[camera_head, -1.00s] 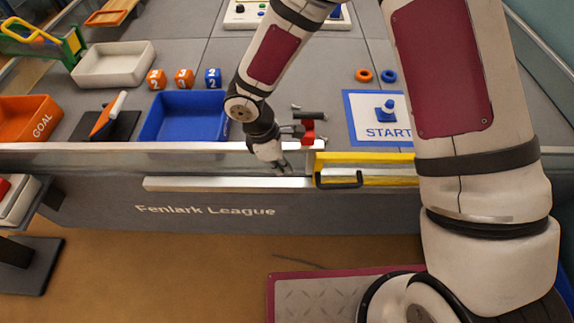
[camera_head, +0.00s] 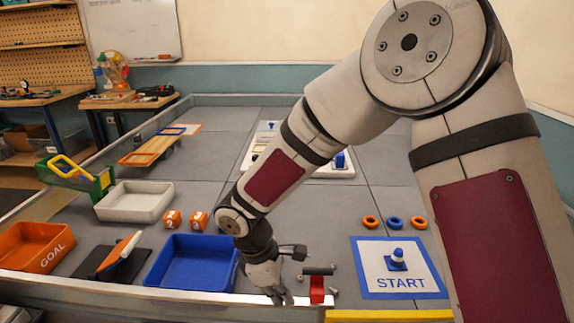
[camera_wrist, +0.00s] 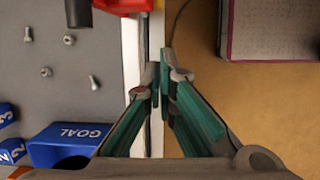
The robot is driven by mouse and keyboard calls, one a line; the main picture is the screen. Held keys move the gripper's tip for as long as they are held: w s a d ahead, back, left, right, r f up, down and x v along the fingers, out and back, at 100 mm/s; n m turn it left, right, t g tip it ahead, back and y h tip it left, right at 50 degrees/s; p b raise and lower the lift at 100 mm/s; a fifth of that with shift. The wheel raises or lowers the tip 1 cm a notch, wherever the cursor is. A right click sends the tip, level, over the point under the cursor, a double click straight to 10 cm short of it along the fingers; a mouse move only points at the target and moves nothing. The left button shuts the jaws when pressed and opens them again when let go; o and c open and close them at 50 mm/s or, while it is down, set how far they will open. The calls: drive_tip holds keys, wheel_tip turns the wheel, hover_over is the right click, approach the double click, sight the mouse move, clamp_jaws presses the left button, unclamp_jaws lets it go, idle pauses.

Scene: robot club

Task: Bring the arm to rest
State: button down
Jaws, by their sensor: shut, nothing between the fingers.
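My arm reaches from the right across the grey field, bent at the elbow. My gripper (camera_head: 281,299) points down over the field's white front rail (camera_head: 150,294), just right of the blue bin (camera_head: 192,263). In the wrist view, my gripper (camera_wrist: 161,76) has its fingertips together with nothing between them. The rail (camera_wrist: 133,40) runs beneath the fingers, with tan floor to its right. The blue bin (camera_wrist: 68,142), marked GOAL, lies to the lower left.
A red piece (camera_head: 317,289) with a dark bar stands close right of my gripper; small bolts lie nearby. The START pad (camera_head: 420,280) with a blue cone (camera_head: 397,260) lies further right. An orange GOAL bin (camera_head: 36,247) and white tray (camera_head: 135,202) are left.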

drive_tip(key=s+d+r+m+t+p, duration=0.15)
drive_tip(key=s+d+r+m, duration=0.25)
drive_tip(key=d+r, duration=0.55)
drive_tip(key=s+d+r+m+p, duration=0.35)
drive_tip(key=d+r+m, duration=0.2)
drive_tip(key=r, duration=0.75)
drive_tip(key=s+d+r+m+t+y+p, duration=0.1)
drive_tip(key=s+r+m, duration=0.3)
drive_tip(key=s, duration=0.4)
drive_tip(key=s+d+r+m+t+y+p, duration=0.1)
drive_tip(key=s+d+r+m+y+p, duration=0.1)
drive_tip(key=s+r, duration=0.4)
drive_tip(key=s+d+m+p, duration=0.1)
drive_tip(key=s+d+m, duration=0.1)
drive_tip(key=shift+d+r, duration=0.25)
drive_tip(key=shift+d, duration=0.1)
